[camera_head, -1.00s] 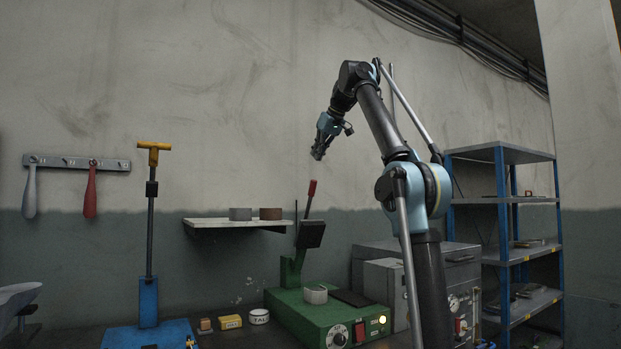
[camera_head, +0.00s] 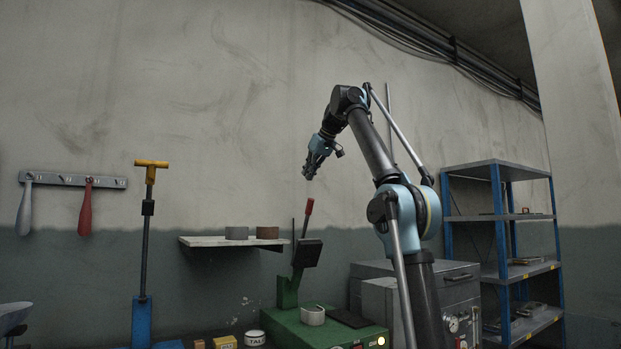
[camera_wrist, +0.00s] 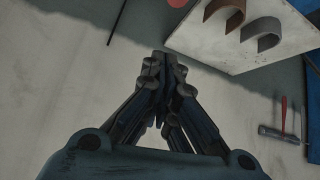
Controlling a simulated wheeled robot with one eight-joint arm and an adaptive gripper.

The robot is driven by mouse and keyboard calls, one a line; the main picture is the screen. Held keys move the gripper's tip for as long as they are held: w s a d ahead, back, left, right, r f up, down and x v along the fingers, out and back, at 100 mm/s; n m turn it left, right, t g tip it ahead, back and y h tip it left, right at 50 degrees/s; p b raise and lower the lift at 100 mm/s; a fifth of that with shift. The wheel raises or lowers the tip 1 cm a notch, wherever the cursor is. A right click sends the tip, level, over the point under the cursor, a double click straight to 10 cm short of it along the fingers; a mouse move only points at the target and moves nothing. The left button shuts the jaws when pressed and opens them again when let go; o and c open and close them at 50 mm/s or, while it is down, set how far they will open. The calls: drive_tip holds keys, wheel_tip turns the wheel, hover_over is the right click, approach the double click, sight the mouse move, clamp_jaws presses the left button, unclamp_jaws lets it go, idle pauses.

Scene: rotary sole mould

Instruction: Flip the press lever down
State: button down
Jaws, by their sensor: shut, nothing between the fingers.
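The press (camera_head: 318,328) is a green machine on the bench with a dark pad raised on its green upright. Its lever (camera_head: 309,206) has a red grip and points up, leaning slightly right. My gripper (camera_head: 308,174) is shut and empty, pointing down just above the grip in the head view, with a small gap; depth is hard to judge. In the wrist view its fingers (camera_wrist: 161,62) meet at the middle, and a red tip (camera_wrist: 178,3), likely the lever grip, shows at the top edge.
A wall shelf (camera_head: 210,241) left of the lever holds a grey and a brown curved piece. A blue stand with a yellow T-handle (camera_head: 151,163) is farther left. Grey cabinets (camera_head: 440,285) and a blue-framed rack (camera_head: 497,215) stand to the right.

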drive_tip(key=x, duration=0.8)
drive_tip(key=shift+s+d+f, duration=0.4)
drive_tip(key=shift+s+d, duration=0.25)
drive_tip(key=shift+d, duration=0.05)
drive_tip(key=shift+s+d+f, duration=0.4)
drive_tip(key=shift+s+d, duration=0.25)
drive_tip(key=shift+d, duration=0.05)
drive_tip(key=shift+s, duration=0.15)
